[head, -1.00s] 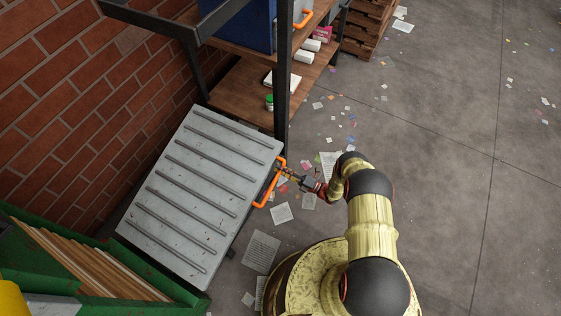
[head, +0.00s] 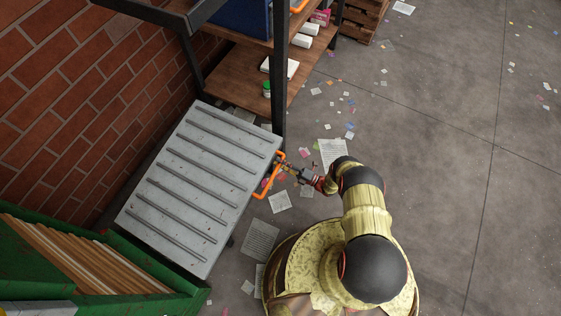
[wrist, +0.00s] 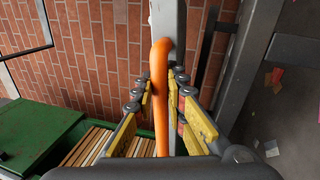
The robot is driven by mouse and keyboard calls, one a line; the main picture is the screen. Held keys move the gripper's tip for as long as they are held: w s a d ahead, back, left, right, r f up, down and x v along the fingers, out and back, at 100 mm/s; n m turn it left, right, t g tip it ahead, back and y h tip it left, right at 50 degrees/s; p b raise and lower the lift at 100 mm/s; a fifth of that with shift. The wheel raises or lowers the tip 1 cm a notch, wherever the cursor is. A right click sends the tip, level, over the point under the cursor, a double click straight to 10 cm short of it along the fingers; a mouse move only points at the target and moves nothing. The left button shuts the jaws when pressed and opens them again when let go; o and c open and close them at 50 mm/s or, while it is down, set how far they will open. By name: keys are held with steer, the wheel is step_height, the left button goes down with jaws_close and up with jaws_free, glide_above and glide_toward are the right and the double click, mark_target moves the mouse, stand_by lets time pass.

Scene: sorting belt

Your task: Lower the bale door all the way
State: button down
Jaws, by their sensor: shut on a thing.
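The bale door (head: 196,188) is a pale grey ribbed panel at the left of the head view, seen from above, standing out from the brick wall. How far it is tilted is hard to tell from there. Its orange bar handle (head: 264,184) runs along the right edge. My gripper (head: 284,167) is at the handle's upper part, shut on it. In the wrist view the handle (wrist: 161,95) passes between my yellow-padded fingers, with the door's narrow grey edge (wrist: 169,14) behind it. The fingers hide part of the handle in the head view.
A dark-framed shelf (head: 279,84) with wooden boards stands just above the door. A green bin (head: 118,262) holding brown sheets is at lower left, close to the door. Paper scraps litter the open concrete floor (head: 440,150) at right.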

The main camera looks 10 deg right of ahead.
steer(key=c, duration=1.9)
jaws_free()
steer(key=shift+o, duration=0.4)
steer(key=v, duration=1.2)
